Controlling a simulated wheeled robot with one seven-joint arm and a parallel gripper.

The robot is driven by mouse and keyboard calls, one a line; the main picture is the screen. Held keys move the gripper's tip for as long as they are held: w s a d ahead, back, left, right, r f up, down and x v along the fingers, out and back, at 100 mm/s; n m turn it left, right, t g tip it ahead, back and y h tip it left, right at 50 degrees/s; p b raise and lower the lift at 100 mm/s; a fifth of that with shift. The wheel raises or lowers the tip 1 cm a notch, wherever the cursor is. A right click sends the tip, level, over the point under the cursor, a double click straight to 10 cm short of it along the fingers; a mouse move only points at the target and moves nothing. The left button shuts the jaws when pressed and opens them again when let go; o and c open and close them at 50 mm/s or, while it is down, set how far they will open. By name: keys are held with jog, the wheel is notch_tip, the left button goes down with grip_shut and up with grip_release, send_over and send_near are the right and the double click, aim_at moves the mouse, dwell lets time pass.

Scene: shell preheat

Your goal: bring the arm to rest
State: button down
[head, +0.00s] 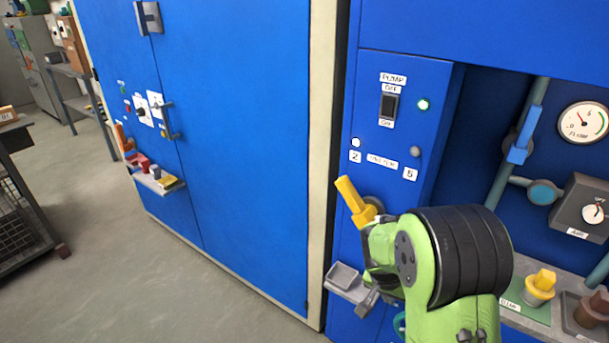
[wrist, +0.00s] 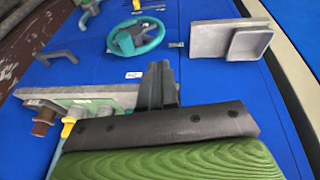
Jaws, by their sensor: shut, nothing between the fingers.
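My green and black arm (head: 455,255) is raised and bent at the lower right of the head view, in front of a blue panel (head: 400,150). My gripper (head: 366,302) is partly hidden by the arm and sits close to a small grey tray (head: 346,279). In the wrist view, the dark fingers of my gripper (wrist: 159,82) are together with nothing between them. They point toward the blue panel face, where a teal handwheel (wrist: 135,38) and the grey tray (wrist: 250,42) show. I cannot tell how far the fingertips are from the panel.
A yellow lever (head: 350,194) juts out just above my gripper. At right, a ledge holds a yellow-knobbed piece (head: 540,284) and a brown piece (head: 592,310). A large blue cabinet (head: 220,120) stands at left, a wire cart (head: 25,220) at far left. Grey floor between them is clear.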

jog(key=s+a+r+n+t+y, duration=0.2)
jog(key=s+r, duration=0.7)
jog(key=r, duration=0.5)
jog(key=s+a+r+n+t+y, duration=0.1)
jog(key=s+r+n, duration=0.1)
jog(key=s, duration=0.5)
jog(key=s+a+r+n+t, duration=0.1)
jog(key=s+a+r+n, duration=0.15)
jog(key=s, duration=0.55)
notch_tip(320, 180, up, 14)
jog(key=d+p, duration=0.1)
jog(key=p, duration=1.2)
jog(key=shift+w+f+g, duration=0.2)
jog(key=shift+f+g, duration=0.05)
jog(key=shift+g, duration=0.05)
